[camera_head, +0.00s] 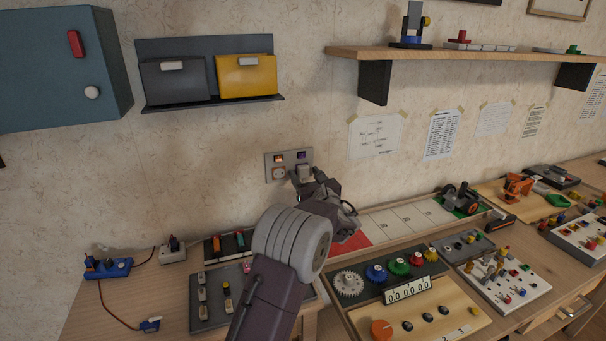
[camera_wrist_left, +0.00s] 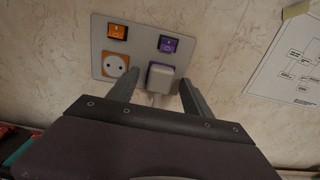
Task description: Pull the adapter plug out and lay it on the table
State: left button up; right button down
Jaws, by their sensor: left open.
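The adapter plug (camera_head: 304,171) is a pale, boxy block in the right socket of the grey wall plate (camera_head: 267,160). In the left wrist view the adapter plug (camera_wrist_left: 161,72) sits below a purple switch (camera_wrist_left: 168,44), with a pale cord hanging below it. My left gripper (camera_wrist_left: 159,82) is open, with one finger on each side of the adapter plug. I cannot tell whether the fingers touch it. In the head view the left gripper (camera_head: 303,178) partly hides the plug's lower part. The wooden table (camera_head: 172,292) lies below. My right gripper is not in view.
The left socket (camera_wrist_left: 115,66) is empty, under an orange switch (camera_wrist_left: 117,31). A board with coloured gears (camera_head: 350,284) and a grey tray of switches (camera_head: 210,312) stand on the table. A blue device (camera_head: 107,268) with a cable lies at the left. Bare wood shows at the front left.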

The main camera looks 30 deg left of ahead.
pick_arm(q)
grip_shut()
jog(key=shift+s+d, duration=0.1)
jog(key=shift+s+d+b, duration=0.3)
jog(key=shift+d, duration=0.05)
jog(key=shift+b+v, duration=0.8)
jog(key=shift+v, duration=1.6)
